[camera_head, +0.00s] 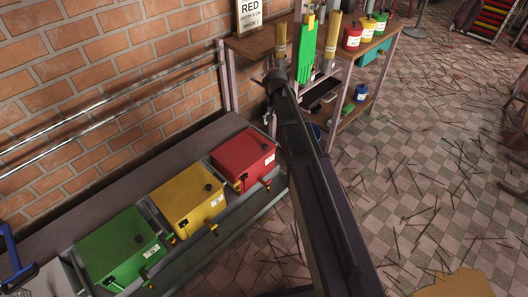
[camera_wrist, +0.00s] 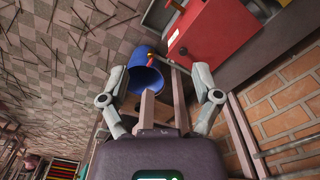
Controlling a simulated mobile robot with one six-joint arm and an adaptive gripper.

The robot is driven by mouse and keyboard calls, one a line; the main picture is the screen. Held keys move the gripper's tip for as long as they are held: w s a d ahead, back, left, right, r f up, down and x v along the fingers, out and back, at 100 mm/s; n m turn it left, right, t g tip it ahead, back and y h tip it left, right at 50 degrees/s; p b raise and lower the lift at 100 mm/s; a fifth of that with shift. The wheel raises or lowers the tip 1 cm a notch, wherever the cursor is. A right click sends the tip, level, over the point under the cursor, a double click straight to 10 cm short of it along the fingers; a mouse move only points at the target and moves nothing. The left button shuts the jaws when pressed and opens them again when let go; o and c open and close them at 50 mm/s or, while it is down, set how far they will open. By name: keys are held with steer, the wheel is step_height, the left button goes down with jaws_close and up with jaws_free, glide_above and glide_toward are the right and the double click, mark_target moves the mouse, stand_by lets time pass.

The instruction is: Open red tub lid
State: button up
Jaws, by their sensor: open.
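The red tub (camera_head: 238,158) is a box at the right end of a row of three on a low bench, with its lid shut. A small dark knob sits on its lid, and a white label and a brass-coloured tap are on its front. In the wrist view the red tub (camera_wrist: 218,32) is at the top, beyond my fingers, with the knob facing me. My gripper (camera_wrist: 159,74) is open and empty, apart from the tub. In the head view my arm hides the gripper.
A yellow tub (camera_head: 188,200) and a green tub (camera_head: 118,245) stand left of the red one. A brick wall (camera_head: 100,75) runs behind the bench. A blue bucket (camera_wrist: 143,78) shows beyond my fingers. A shelf table (camera_head: 352,112) with cans stands behind my arm.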

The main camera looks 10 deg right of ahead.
mark_target(265, 145)
steer(key=w+f+m+b, duration=0.3)
steer(key=w+f+b, duration=1.7)
steer(key=w, duration=0.3)
steer(key=shift+f+m, duration=0.4)
steer(key=shift+f, duration=0.5)
steer(key=shift+f, duration=0.1)
step_height(265, 145, down, 14)
steer(key=b, duration=1.4)
steer(key=shift+r, duration=0.2)
